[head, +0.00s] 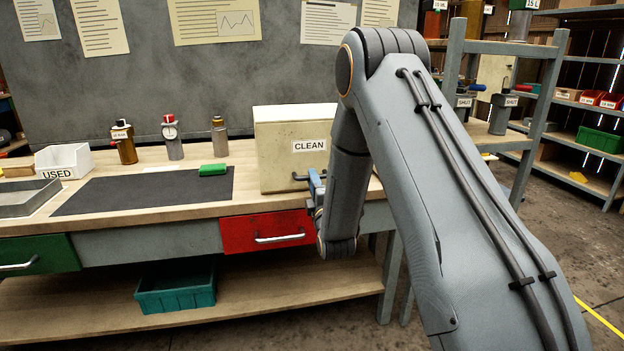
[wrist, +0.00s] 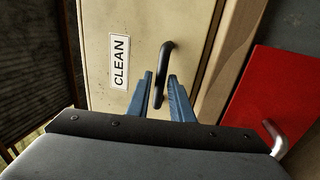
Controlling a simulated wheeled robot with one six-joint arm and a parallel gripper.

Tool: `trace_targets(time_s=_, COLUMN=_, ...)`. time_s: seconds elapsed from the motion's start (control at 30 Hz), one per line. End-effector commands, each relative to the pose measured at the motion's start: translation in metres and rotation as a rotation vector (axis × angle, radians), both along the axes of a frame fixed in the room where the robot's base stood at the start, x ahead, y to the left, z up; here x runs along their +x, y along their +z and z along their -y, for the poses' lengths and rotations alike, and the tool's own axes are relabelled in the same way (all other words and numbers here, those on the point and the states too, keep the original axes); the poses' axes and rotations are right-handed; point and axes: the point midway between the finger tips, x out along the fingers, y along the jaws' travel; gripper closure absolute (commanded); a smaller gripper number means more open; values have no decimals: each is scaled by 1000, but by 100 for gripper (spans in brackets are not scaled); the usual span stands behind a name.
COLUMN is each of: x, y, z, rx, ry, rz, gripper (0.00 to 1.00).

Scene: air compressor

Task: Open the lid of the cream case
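The cream case (head: 278,150) stands at the right end of the workbench with a "CLEAN" label on its front and its lid shut. Its dark bar handle (wrist: 166,62) is low on the front face, below the label. My gripper (head: 317,186) is at the case front by the handle. In the wrist view my gripper (wrist: 161,88) has its two blue fingers apart, one on each side of the handle's near end. A gap shows between the fingers and the bar. My arm hides the right part of the case in the head view.
A red drawer (head: 265,232) with a metal handle is just below the case. A dark mat (head: 140,192) with a green block (head: 213,170) lies to the left. Several small canisters stand behind it. A white "USED" bin (head: 64,160) is further left.

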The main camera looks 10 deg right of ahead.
Motion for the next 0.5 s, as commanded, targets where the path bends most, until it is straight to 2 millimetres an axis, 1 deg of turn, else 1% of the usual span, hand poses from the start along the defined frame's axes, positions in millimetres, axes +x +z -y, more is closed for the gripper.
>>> trace_targets(time_s=0.03, x=6, y=1, z=0, rx=0, ry=0, rz=2, gripper=80)
trace_targets(time_s=0.1, x=11, y=2, z=0, rx=0, ry=0, rz=-1, gripper=80)
trace_targets(time_s=0.2, x=16, y=3, z=0, rx=1, ry=0, rz=0, gripper=80)
trace_targets(time_s=0.47, x=17, y=3, z=0, rx=1, ry=0, rz=-1, gripper=80)
trace_targets(time_s=0.5, x=17, y=3, z=0, rx=1, ry=0, rz=-1, gripper=85)
